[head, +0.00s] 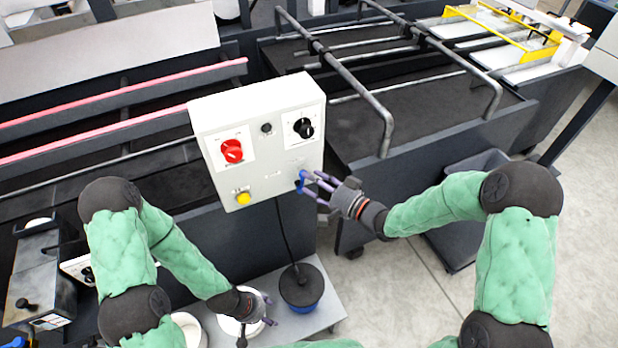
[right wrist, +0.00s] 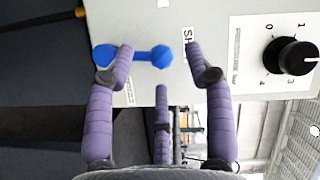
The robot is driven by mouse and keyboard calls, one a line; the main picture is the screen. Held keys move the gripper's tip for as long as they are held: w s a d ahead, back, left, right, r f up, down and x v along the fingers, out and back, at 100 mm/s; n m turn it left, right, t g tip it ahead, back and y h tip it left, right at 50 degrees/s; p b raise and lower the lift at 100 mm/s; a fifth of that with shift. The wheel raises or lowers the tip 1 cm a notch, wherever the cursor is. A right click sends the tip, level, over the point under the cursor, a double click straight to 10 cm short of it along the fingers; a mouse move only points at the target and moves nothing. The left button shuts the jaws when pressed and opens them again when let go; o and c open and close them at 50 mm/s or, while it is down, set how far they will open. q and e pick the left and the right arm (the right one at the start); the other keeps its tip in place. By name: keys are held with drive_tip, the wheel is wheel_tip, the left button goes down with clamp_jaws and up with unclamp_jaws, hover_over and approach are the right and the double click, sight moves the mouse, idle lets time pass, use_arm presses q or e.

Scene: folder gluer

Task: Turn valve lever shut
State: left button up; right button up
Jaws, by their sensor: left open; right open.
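The blue valve lever (head: 301,183) is on the lower right of the white control box front. In the right wrist view the blue lever (right wrist: 135,56) lies lengthwise across the picture on the panel face, with a white label partly reading "SH" beside it. My right gripper (head: 312,184) is open at the lever; in the right wrist view its purple fingers (right wrist: 160,60) are spread around the lever's hub end. Whether they touch it I cannot tell. My left gripper (head: 268,308) is open and low, near the white bowl and the blue pot, away from the lever.
The control box (head: 270,160) also carries a red knob (head: 232,151), a black dial (head: 303,128) and a yellow button (head: 243,198). A blue pot (head: 301,287) with a dark top stands on a grey shelf below.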

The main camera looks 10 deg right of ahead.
drive_tip(key=v, duration=0.9)
drive_tip(key=shift+s+d, duration=0.25)
drive_tip(key=shift+d, duration=0.05)
